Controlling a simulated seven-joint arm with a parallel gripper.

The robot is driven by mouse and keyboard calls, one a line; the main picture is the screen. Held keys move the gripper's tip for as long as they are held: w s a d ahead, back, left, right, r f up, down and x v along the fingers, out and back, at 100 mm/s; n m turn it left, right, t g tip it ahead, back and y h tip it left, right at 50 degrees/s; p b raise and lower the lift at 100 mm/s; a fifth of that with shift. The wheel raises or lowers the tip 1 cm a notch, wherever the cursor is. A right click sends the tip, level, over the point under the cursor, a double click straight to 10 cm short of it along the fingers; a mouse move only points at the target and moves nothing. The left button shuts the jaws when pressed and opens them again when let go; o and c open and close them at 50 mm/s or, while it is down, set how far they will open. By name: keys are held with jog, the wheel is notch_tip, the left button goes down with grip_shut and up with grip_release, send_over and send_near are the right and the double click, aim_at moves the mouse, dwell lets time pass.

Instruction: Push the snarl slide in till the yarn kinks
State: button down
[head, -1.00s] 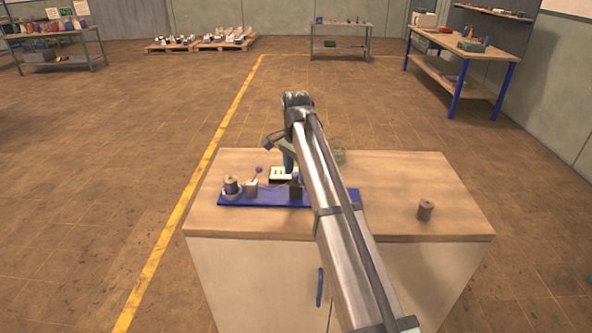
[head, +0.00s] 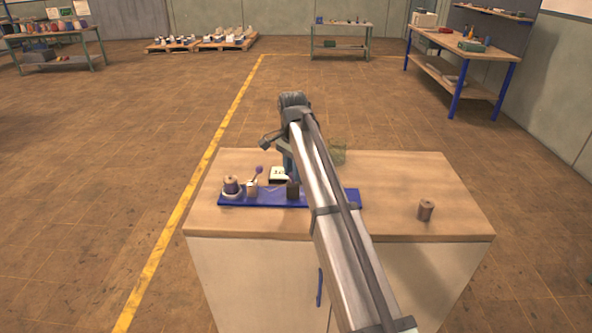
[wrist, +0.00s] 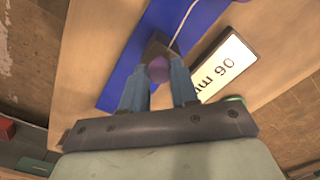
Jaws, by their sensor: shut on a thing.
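A blue base plate (head: 345,198) lies on the wooden worktop, with a dark block (head: 293,191) on it. In the wrist view, the blue fingers of my gripper (wrist: 157,84) are around a purple knob (wrist: 158,70) in front of the dark block (wrist: 161,49). I take this knob to be the snarl slide's handle. In the head view, my arm and gripper (head: 288,172) cover the knob. How far the slide is in cannot be told.
A yarn spool (head: 231,186) and a small post with a purple-balled lever (head: 259,169) stand left on the plate. A greenish jar (head: 338,152) and brown spool (head: 425,210) stand apart; the worktop's right is mostly clear.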

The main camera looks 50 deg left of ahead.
jog(key=shift+s+a, duration=0.25)
jog(key=shift+a, duration=0.05)
jog(key=c, duration=0.9)
grip_release()
jog(key=shift+o, duration=0.2)
notch_tip(320, 180, up, 14)
jog(key=shift+d+f, duration=0.1)
